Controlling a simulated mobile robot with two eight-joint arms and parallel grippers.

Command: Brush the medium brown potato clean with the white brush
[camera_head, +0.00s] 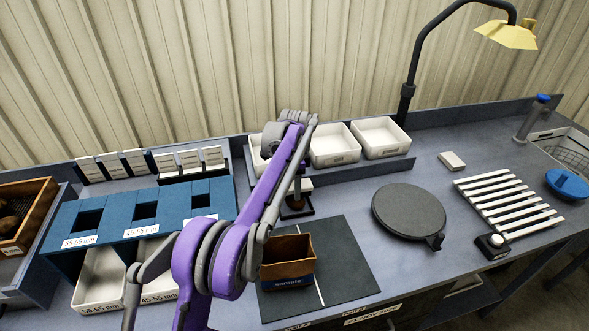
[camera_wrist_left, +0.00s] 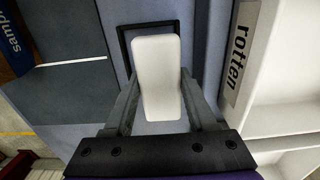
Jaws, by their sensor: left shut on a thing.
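My left gripper (camera_wrist_left: 160,100) is shut on the white brush (camera_wrist_left: 156,65), with one finger on each long side. The brush is a plain white block with rounded corners, seen from above; its bristles are hidden. It is over a black square holder (camera_wrist_left: 123,36), and I cannot tell whether it still touches it. In the head view my purple left arm covers most of the gripper; part of the brush (camera_head: 303,185) shows above the holder (camera_head: 297,209). No single medium brown potato can be made out. My right gripper is in neither view.
The brown sample box (camera_head: 288,275) stands on a dark mat (camera_head: 340,262). White bins (camera_head: 334,157) line the back. A round dark plate (camera_head: 408,211) and a white slatted rack (camera_head: 508,204) are right. A wooden crate (camera_head: 36,215) with brown potatoes (camera_head: 10,222) is far left.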

